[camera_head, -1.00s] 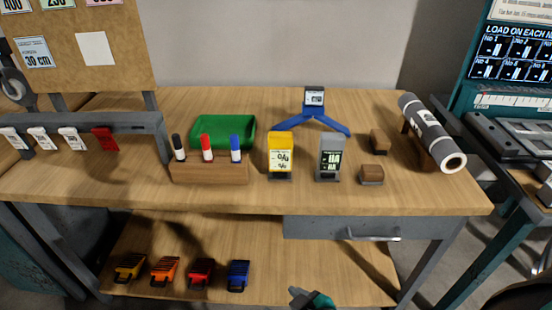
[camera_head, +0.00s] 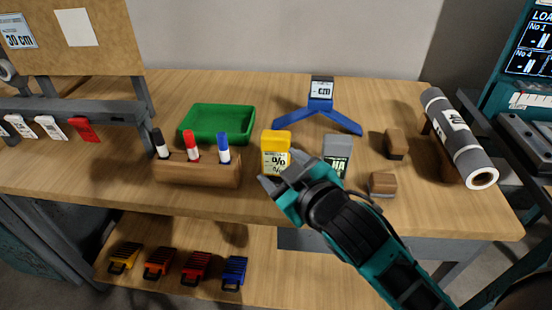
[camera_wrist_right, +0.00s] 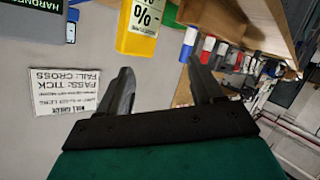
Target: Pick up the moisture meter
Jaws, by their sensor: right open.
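The moisture meter, a yellow upright block with a white label and a % sign (camera_head: 275,143), stands on the workbench; its lower part is partly hidden by my right gripper. It also shows at the top of the right wrist view (camera_wrist_right: 140,28). My right gripper (camera_head: 278,171) is in front of the meter at the bench's front. In the right wrist view its two fingers are spread (camera_wrist_right: 160,72) with nothing between them, and the meter lies beyond their tips. My left gripper is not in view.
A grey meter marked HA (camera_head: 338,150) stands just right, partly behind my gripper. A wooden holder (camera_head: 197,172) with black, red and blue markers is at left. Small brown blocks (camera_head: 383,184), a blue stand (camera_head: 321,108), a green tray (camera_head: 218,105) and a grey roll (camera_head: 458,137) are around.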

